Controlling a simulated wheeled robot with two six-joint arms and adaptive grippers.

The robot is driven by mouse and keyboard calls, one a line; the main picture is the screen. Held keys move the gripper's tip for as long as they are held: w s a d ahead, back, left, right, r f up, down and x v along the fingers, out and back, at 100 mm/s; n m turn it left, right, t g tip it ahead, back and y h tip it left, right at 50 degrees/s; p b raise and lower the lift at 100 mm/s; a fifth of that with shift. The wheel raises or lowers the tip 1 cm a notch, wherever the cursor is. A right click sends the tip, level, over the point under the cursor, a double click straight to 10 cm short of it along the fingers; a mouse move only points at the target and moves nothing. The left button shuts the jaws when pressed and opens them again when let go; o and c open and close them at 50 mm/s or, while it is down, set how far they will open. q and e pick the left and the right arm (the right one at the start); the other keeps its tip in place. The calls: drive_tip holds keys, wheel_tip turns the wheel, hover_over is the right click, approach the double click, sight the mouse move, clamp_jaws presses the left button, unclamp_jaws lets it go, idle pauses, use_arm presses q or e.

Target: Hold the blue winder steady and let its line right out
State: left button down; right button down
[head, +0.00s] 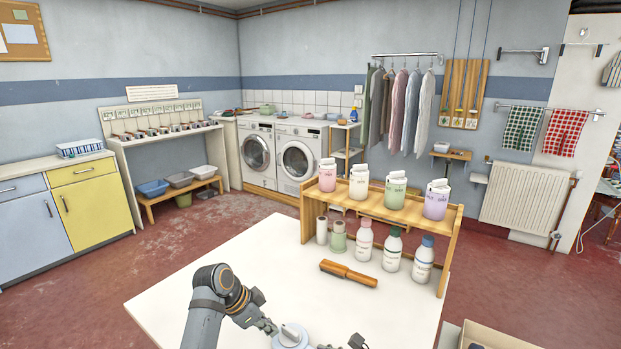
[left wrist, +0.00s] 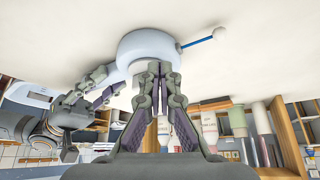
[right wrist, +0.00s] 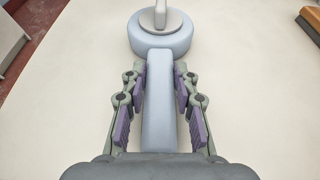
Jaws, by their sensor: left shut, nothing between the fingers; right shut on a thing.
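The blue winder is a pale blue round drum (head: 290,337) with a grey raised piece on top, at the bottom edge of the head view. In the right wrist view the drum (right wrist: 160,45) has a straight pale blue handle (right wrist: 160,115). My right gripper (right wrist: 160,72) is shut on this handle. In the left wrist view a short blue line (left wrist: 197,41) runs from the drum (left wrist: 148,46) to a white ball (left wrist: 219,33). My left gripper (left wrist: 157,68) is shut and empty, its tips close to the drum; I cannot tell whether they touch. It also shows in the head view (head: 270,326).
The white table (head: 230,262) is clear around the winder. A wooden-handled brush (head: 348,273) lies farther back. Behind it stands a wooden rack (head: 447,250) with several bottles and cartons. A cardboard box (head: 485,337) is at the lower right.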

use_arm(q)
drive_tip(key=shift+d, duration=0.4)
idle(0.3)
drive_tip(key=shift+s, duration=0.15)
drive_tip(key=shift+s+d, duration=0.15)
drive_tip(key=shift+s, duration=0.3)
drive_tip(key=shift+s+d, duration=0.35)
drive_tip(key=shift+s, duration=0.1)
drive_tip(key=shift+s+d, duration=0.1)
drive_tip(key=shift+s, duration=0.05)
idle(0.6)
drive_tip(key=shift+s+a, duration=0.25)
drive_tip(key=shift+a, duration=0.05)
wheel_tip(320, 180, up, 6)
idle(0.4)
